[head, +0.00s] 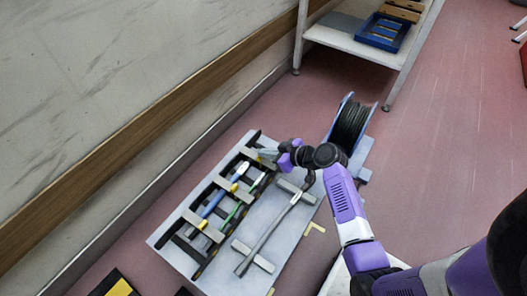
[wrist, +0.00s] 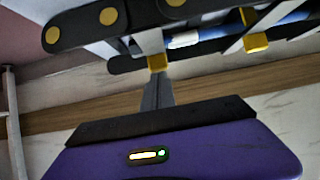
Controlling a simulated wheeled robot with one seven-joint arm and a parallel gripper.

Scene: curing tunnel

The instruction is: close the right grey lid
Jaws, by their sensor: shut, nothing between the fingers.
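I cannot make out any grey lid in either view. In the head view my gripper (head: 266,153) reaches left over the far end of a tool rack (head: 205,230) on a pale grey board (head: 172,254). In the wrist view my gripper (wrist: 157,72) is shut, with its narrow grey fingers together and nothing seen between them. The fingertips are close to a yellow piece on the rack's underside or edge; I cannot tell whether they touch it. Black bars of the rack (wrist: 95,28) cross the top of the wrist view.
A long grey-handled tool (head: 265,240) lies on the board's right half. A cable reel (head: 351,125) stands just beyond my arm. A white shelf (head: 345,40) holds a blue crate (head: 383,31) at the back. The wall is close on the left; pink floor (head: 450,130) is open at right.

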